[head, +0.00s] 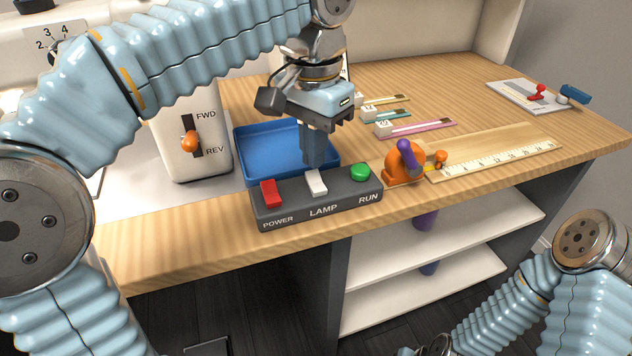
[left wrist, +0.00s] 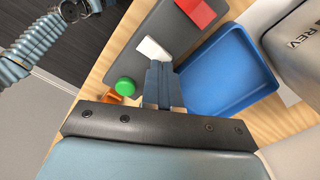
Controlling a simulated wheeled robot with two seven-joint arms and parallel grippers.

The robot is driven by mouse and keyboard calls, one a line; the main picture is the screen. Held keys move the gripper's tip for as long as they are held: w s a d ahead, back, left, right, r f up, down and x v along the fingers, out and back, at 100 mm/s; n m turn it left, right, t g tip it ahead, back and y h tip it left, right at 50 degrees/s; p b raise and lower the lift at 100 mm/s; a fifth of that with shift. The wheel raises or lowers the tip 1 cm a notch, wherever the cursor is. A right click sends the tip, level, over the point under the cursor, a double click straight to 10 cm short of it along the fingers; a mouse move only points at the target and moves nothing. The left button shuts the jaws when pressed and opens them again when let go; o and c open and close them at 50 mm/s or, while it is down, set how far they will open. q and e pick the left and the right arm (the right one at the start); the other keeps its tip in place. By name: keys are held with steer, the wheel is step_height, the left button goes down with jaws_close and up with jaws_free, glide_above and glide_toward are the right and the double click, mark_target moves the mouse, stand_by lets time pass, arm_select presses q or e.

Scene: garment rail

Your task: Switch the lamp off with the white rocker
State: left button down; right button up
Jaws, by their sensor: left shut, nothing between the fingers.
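The white rocker (head: 317,183) sits in the middle of a dark grey switch box (head: 285,213), above the label LAMP. It also shows in the left wrist view (left wrist: 152,49). My left gripper (head: 314,164) points down with its fingers shut and empty. Its fingertips are right at the far end of the white rocker; whether they touch it I cannot tell. In the left wrist view the fingertips (left wrist: 161,65) lie beside the rocker. The lamp itself cannot be made out. My right gripper is not clearly in view; parts of my right arm show at lower right.
A red rocker (head: 270,193) marked POWER and a green button (head: 360,172) marked RUN flank the white rocker. A blue tray (head: 255,150) lies behind the box. An orange clamp-like part (head: 402,165) and a ruler (head: 500,164) are to the right. A FWD/REV lever box (head: 170,135) stands left.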

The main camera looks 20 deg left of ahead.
mark_target(313, 175)
arm_select(q)
steer(key=shift+f+b, duration=0.85)
steer(key=shift+f, duration=0.3)
stand_by(0.6)
steer(key=shift+r, duration=0.1)
step_height(313, 175, up, 5)
steer(key=p, duration=0.5)
steer(key=shift+r+p, duration=0.55)
steer(key=shift+r, duration=0.4)
steer(key=shift+f, duration=0.1)
